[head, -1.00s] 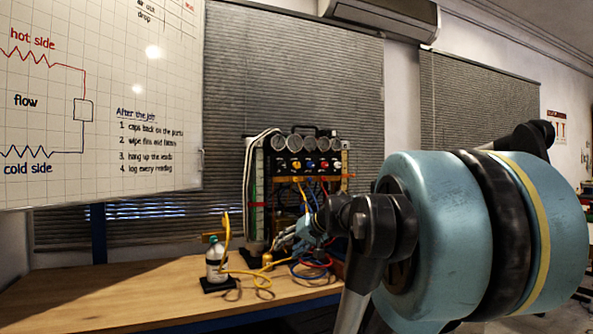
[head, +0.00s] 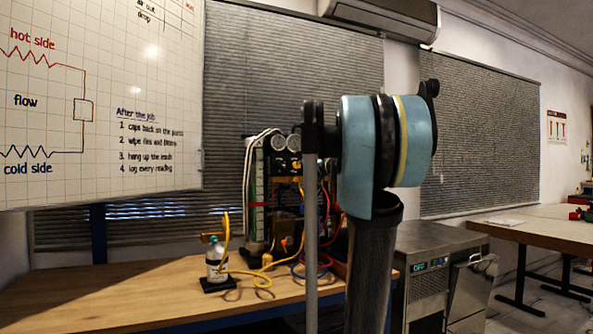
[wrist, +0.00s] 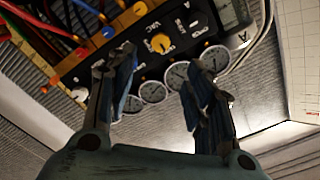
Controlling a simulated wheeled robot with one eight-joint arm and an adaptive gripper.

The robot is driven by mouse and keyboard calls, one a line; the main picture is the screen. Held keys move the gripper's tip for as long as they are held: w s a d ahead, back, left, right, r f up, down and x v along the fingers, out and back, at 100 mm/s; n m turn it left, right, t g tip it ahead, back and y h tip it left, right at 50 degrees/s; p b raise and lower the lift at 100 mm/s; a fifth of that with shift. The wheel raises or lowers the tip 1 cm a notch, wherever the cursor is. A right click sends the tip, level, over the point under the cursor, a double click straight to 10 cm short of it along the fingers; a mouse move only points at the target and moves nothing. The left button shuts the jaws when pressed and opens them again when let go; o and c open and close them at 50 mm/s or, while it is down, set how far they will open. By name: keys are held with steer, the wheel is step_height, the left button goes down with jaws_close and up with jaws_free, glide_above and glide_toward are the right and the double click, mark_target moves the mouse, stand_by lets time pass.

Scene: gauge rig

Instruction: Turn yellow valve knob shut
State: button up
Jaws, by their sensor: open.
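The gauge rig shows in the wrist view as a dark panel with a yellow knob (wrist: 161,43) beside the letters "VAC". My gripper (wrist: 160,66) is open, with one finger on each side of the picture and nothing between them. The yellow knob shows beyond the fingertips, in the gap between them, nearer the left finger. I see no contact with it. In the head view the rig (head: 257,190) stands on the bench, partly hidden by my arm. My gripper is not clearly visible there.
Several round gauges (wrist: 153,92) line the panel edge near the fingers. A bottle (head: 215,262) with a yellow hose stands on the wooden bench (head: 110,295), whose left part is clear.

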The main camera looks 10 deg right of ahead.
mark_target(297, 165)
steer(key=x, duration=1.4)
steer(key=shift+f, duration=0.1)
steer(key=c, duration=1.1)
